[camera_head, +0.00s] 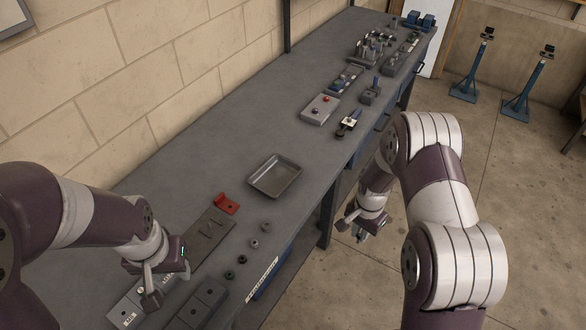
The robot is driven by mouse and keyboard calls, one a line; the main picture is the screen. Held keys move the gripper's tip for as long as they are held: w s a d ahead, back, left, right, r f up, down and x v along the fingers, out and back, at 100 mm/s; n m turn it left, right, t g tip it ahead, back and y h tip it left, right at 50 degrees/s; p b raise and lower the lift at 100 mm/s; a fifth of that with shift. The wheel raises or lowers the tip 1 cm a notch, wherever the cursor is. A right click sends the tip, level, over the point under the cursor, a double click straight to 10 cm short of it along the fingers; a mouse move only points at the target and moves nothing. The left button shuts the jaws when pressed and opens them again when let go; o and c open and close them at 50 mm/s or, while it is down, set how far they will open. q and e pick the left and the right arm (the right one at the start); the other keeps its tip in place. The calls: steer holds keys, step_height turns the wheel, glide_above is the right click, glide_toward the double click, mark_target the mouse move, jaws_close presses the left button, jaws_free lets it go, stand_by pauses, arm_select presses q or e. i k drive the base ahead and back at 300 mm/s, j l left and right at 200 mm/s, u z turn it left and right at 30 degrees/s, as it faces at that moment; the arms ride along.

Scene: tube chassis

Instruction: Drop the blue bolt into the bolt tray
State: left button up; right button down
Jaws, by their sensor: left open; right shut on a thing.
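The bolt tray (273,175) is a shallow grey metal tray on the workbench, and it looks empty. My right gripper (353,226) is beyond the bench's front edge, to the right of the tray and apart from it. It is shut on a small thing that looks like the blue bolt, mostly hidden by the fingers. My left gripper (168,284) is open over the near end of the bench, above grey blocks, with nothing seen between its fingers.
A red bracket (226,203) and a flat dark plate (207,235) lie left of the tray. Several small nuts (254,243) line the front edge. A box with a red button (320,109) and tools stand farther along.

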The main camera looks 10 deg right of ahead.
mark_target(281, 178)
steer(key=z, duration=0.1)
steer(key=i+l, duration=0.85)
steer(key=i+u, duration=0.1)
steer(key=u, duration=1.55)
